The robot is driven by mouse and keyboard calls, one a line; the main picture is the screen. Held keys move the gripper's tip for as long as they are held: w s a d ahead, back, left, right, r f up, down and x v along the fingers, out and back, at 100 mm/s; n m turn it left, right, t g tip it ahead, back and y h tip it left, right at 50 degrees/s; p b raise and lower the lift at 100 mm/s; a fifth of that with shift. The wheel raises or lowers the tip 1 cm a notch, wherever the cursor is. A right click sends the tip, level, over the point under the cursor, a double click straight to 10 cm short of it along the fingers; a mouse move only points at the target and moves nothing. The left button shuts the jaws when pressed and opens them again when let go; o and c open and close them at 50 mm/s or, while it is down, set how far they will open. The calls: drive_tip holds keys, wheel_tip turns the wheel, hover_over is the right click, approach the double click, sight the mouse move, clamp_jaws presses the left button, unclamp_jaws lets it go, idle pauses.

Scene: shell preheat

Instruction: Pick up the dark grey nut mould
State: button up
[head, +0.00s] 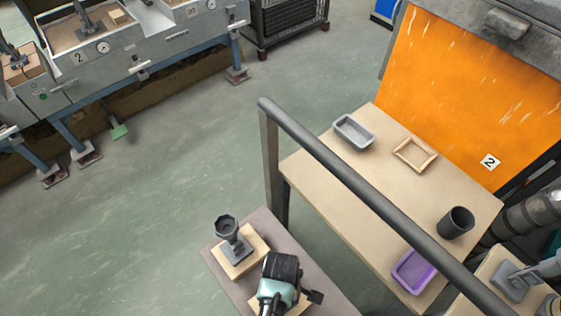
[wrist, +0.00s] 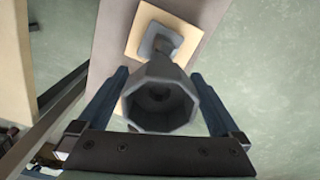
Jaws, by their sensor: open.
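The dark grey nut mould (head: 227,228) is a faceted, hollow cup on a narrow stem and square foot. It stands upright on a square wooden board (head: 257,243) at the near bench. In the wrist view the mould (wrist: 158,100) shows large, its open mouth facing the camera. My gripper (wrist: 158,73) is open, and its two dark fingers appear on either side of the cup in the picture. I cannot tell their depth relative to it or whether they touch. In the head view, my fingers cannot be made out clearly.
A dark rail (head: 340,165) crosses between the near bench (head: 262,220) and a wooden table (head: 340,200). That table holds a grey tray (head: 353,132), a wooden frame (head: 415,153), a dark cylindrical cup (head: 456,222) and a purple tray (head: 414,271).

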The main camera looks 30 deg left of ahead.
drive_tip(key=shift+f, duration=0.1)
clamp_jaws()
idle(0.5)
